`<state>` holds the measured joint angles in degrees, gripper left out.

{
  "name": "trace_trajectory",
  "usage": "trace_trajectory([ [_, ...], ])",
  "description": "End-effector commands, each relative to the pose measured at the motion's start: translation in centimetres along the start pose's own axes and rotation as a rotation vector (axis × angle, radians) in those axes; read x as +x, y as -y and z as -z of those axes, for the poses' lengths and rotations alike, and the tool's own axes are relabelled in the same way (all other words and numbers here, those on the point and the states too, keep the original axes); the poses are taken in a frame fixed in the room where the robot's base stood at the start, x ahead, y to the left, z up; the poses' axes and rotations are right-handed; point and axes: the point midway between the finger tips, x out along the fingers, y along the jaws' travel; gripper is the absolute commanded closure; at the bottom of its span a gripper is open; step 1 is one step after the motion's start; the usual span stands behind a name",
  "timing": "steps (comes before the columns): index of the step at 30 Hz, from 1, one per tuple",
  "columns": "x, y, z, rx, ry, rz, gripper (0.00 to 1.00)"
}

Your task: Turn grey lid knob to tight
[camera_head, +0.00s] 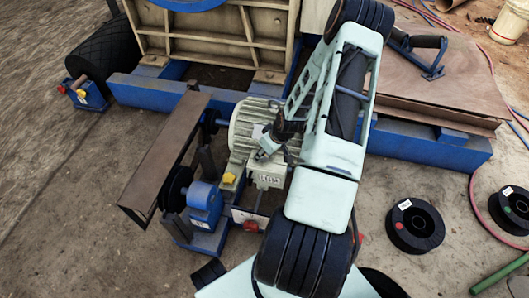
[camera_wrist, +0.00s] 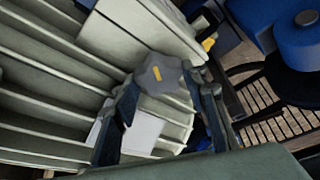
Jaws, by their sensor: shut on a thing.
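The grey lid knob (camera_wrist: 165,76) is a lobed grey disc with a short yellow mark on its top, in the upper middle of the wrist view. My gripper (camera_wrist: 168,92) has one dark finger on each side of the knob and is shut on it. The knob is over the pale ribbed motor housing (camera_wrist: 50,75). In the head view my gripper (camera_head: 267,143) reaches down at the right part of the finned motor (camera_head: 243,125). The knob cannot be made out there. The yellow mark points up and slightly left in the wrist view; no tight marking is readable.
A blue bearing block (camera_head: 206,203) and a brown guard plate (camera_head: 168,150) stand left of the motor. A blue frame beam (camera_head: 430,146) runs behind. A black reel (camera_head: 414,226) lies on open ground at right.

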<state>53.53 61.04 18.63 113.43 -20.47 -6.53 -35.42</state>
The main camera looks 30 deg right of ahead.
Motion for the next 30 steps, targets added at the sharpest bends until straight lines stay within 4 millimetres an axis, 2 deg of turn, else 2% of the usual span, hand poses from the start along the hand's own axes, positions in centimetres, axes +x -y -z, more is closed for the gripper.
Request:
trace_trajectory([
  [30,-0.02,0.61,0.39,0.879,-0.001,-0.367,0.85],
])
